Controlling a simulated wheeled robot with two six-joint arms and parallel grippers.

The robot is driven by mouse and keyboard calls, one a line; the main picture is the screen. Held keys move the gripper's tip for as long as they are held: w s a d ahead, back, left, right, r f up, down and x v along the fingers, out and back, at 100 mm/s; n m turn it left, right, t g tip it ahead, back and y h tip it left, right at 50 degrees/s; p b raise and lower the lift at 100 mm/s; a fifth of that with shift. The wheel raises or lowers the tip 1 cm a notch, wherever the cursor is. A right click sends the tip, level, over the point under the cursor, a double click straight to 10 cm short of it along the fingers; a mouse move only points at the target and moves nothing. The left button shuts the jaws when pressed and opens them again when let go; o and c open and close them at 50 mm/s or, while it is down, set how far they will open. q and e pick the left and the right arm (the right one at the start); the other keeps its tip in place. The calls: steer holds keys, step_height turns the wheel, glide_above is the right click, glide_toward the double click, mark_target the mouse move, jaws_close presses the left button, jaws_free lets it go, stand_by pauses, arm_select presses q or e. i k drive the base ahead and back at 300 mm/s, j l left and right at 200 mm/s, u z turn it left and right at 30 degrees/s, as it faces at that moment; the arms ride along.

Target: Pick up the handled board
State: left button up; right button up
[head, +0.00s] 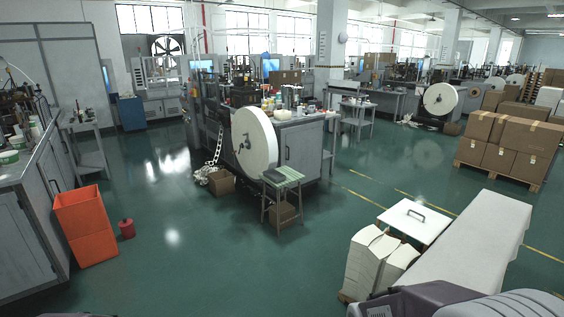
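The handled board (402,228) is a flat white panel with a dark bar handle on its top face. It lies level at the lower right of the head view, beside the long white surface and just behind white stacks. What supports it from below is hidden. Neither of my grippers shows in this view, and nothing is seen touching the board or its handle.
White stacks (366,262) stand in front of the board; a long white surface (484,232) lies to its right. A small stool (283,180) stands beside a large white roll (252,140). Cartons (511,150) sit at the right. Green floor (250,270) left of the stacks is clear.

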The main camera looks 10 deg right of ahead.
mark_target(424, 224)
steer(key=i+j, duration=0.2)
steer(key=i, duration=0.8)
steer(key=i+j+u, duration=0.1)
steer(key=i, duration=0.95)
steer(key=i+l+z, duration=0.2)
steer(key=i+z, duration=0.15)
steer(key=i, duration=0.15)
steer(key=i+l+z, duration=0.1)
steer(key=i+z, duration=0.3)
steer(key=i+j+z, duration=0.1)
steer(key=i+z, duration=0.25)
steer(key=i, duration=0.25)
steer(key=i+j+z, duration=0.35)
steer(key=i, duration=0.2)
steer(key=i+j+z, duration=0.35)
steer(key=i+z, duration=0.85)
steer(key=i+j+z, duration=0.65)
steer(key=i+z, duration=0.15)
